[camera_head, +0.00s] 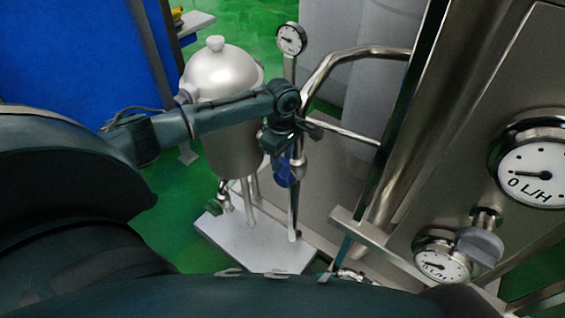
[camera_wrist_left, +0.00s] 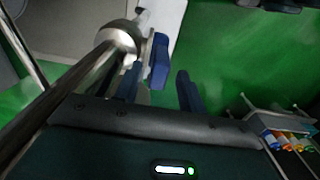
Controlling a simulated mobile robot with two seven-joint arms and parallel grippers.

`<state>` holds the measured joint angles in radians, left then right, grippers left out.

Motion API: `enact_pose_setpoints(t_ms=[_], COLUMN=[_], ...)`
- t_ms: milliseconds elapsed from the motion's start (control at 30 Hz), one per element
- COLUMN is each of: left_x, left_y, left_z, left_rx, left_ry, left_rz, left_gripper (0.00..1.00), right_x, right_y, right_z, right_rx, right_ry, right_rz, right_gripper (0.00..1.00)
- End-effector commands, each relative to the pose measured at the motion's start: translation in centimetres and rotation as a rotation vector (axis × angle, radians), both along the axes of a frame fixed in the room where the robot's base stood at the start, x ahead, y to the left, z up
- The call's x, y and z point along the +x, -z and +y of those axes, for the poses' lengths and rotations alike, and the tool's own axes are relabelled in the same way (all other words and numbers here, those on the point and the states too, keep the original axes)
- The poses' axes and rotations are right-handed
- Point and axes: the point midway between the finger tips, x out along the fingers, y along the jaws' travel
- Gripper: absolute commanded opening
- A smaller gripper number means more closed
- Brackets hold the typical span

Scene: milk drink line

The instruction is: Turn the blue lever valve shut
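The blue lever (camera_head: 283,173) hangs down beside a thin steel pipe, just below my left gripper in the head view. In the left wrist view the blue lever (camera_wrist_left: 160,62) sits by a round metal valve body (camera_wrist_left: 117,37). My left gripper (camera_wrist_left: 158,89) is open, with its two dark fingers apart. The lever shows between and just beyond the fingertips, and I see no clear contact. In the head view my left gripper (camera_head: 295,132) partly covers the valve. My right gripper is in neither view.
A steel tank (camera_head: 222,75) stands behind my left arm. A small gauge (camera_head: 291,39) tops the thin pipe. A steel panel with a large gauge (camera_head: 535,173) is at the right. Coloured items (camera_wrist_left: 285,140) lie on a rack. Green floor is open between.

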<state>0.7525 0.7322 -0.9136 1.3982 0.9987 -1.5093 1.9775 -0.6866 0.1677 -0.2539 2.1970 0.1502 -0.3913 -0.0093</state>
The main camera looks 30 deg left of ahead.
Motion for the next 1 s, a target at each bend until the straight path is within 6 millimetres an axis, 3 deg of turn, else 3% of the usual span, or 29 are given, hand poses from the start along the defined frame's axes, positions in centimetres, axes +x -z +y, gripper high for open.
enact_pose_setpoints(t_ms=[200,500,1000], left_x=[0.0,0.0,0.0], left_y=[1.8,1.9,1.8], left_z=[0.0,0.0,0.0], left_rx=[0.000,0.000,0.000], left_ry=[0.000,0.001,0.001], left_rz=[0.000,-0.001,-0.001], left_gripper=[0.40,0.39,0.00], right_x=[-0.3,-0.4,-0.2], right_y=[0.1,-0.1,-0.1], right_z=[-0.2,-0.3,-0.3], right_rx=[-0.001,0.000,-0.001], right_ry=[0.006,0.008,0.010], right_rz=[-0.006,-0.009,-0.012], right_gripper=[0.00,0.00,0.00])
